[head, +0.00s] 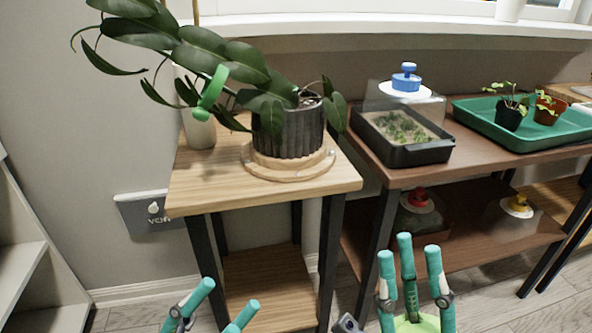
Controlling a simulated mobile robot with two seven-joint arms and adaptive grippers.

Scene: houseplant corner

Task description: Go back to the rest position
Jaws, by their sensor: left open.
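My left gripper (222,300) is at the bottom edge, in front of the small wooden table. Its teal fingertips are apart with nothing seen between them; its lower part is cut off. My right gripper (410,262) stands to the right, fingers pointing up, in front of the brown shelf unit. Its teal fingers are spread and I see nothing held between them. Both grippers appear clear of the furniture and the plants.
The wooden table (205,185) bears a leafy plant in a dark ribbed pot (288,130) on a round wooden stand (290,172). A green clip-like piece (211,92) is among its leaves. The brown shelf unit (385,172) bears a black tray (415,155) and a green tray (545,140).

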